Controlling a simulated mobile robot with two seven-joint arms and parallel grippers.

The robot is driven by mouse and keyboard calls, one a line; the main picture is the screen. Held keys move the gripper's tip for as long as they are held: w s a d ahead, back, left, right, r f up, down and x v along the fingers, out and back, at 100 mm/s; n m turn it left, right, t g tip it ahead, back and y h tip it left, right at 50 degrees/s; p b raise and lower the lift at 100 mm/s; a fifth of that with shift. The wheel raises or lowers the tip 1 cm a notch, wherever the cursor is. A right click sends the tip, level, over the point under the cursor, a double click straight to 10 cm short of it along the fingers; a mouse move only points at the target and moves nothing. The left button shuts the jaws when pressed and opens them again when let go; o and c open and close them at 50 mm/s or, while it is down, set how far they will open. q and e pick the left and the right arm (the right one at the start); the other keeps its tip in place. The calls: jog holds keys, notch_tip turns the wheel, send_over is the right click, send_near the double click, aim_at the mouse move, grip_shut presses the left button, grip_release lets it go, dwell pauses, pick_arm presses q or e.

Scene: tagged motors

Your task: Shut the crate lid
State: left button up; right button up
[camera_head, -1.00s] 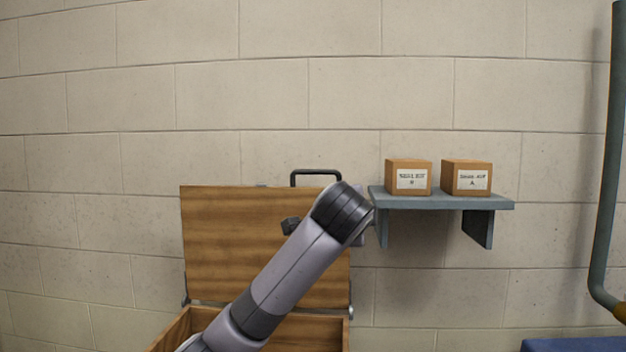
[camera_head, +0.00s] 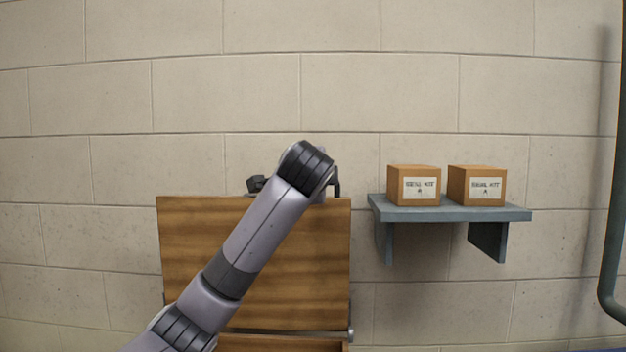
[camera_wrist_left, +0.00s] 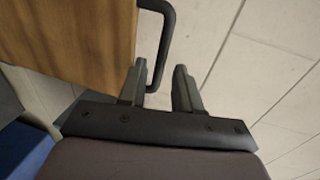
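The crate lid (camera_head: 300,250) is brown wood and stands raised against the block wall. A strip of the crate (camera_head: 330,346) shows below its hinge line. In the left wrist view the lid (camera_wrist_left: 70,40) is at upper left, with its black handle (camera_wrist_left: 166,45) curving out from its edge. My left gripper (camera_wrist_left: 161,80) is open, its two fingers apart, with the handle's lower end close to the left finger. Contact cannot be told. In the head view my left arm crosses in front of the lid and hides most of the handle. My right gripper is not in view.
A grey wall shelf (camera_head: 450,213) right of the lid holds two labelled cardboard boxes, one on the left (camera_head: 413,185) and one on the right (camera_head: 477,185). A grey pipe (camera_head: 615,230) runs down the far right. Bare wall lies between shelf and pipe.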

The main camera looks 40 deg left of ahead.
pick_arm(q)
jog(key=shift+p+x, duration=0.3)
jog(key=shift+x, duration=1.9)
grip_shut()
jog(key=shift+s+f, duration=0.1)
